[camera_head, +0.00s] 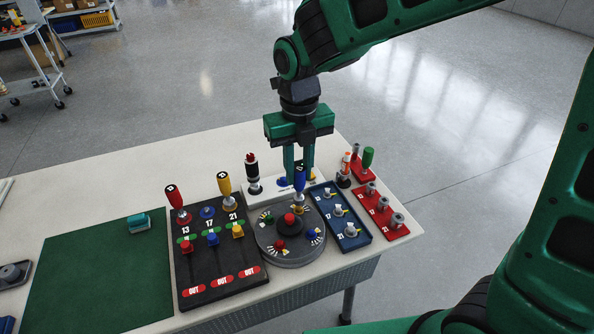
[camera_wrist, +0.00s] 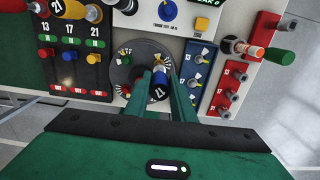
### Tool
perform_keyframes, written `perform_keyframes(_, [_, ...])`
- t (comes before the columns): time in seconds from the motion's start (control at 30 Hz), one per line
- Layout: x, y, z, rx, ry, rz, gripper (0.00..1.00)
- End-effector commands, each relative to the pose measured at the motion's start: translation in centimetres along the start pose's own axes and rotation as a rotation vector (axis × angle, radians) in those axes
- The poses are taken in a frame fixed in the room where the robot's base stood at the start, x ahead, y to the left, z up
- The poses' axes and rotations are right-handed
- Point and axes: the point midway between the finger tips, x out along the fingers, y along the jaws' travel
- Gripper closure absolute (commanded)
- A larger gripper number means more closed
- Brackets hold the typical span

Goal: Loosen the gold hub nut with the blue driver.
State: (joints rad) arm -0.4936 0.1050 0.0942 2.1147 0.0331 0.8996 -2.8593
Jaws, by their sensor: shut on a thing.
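My gripper (camera_head: 300,172) points straight down and is shut on the blue driver (camera_head: 300,181). In the wrist view the driver's blue handle (camera_wrist: 158,84), marked 17, sits between the green fingers. The gold hub nut (camera_head: 298,208) is on the far side of the round grey hub (camera_head: 265,235), directly below the driver. The driver's lower end is at or just above the nut; whether it is seated I cannot tell. In the wrist view the driver and fingers hide part of the hub. A red nut (camera_head: 280,244) and a blue nut (camera_head: 311,234) are also on the hub.
Left of the hub, a black board (camera_head: 194,270) holds red (camera_head: 174,196) and yellow (camera_head: 224,184) drivers; its blue-ringed place (camera_head: 208,212) is empty. A blue tray (camera_head: 358,242) and a red socket rack (camera_head: 400,232) stand close on the right. The green mat (camera_head: 85,275) is mostly clear.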

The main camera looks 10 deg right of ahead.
Motion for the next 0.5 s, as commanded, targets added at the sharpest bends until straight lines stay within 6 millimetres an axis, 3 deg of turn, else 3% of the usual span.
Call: perform_keyframes(0.5, [-2.9, 0.0, 0.1, 0.000, -0.002, 0.001, 1.00])
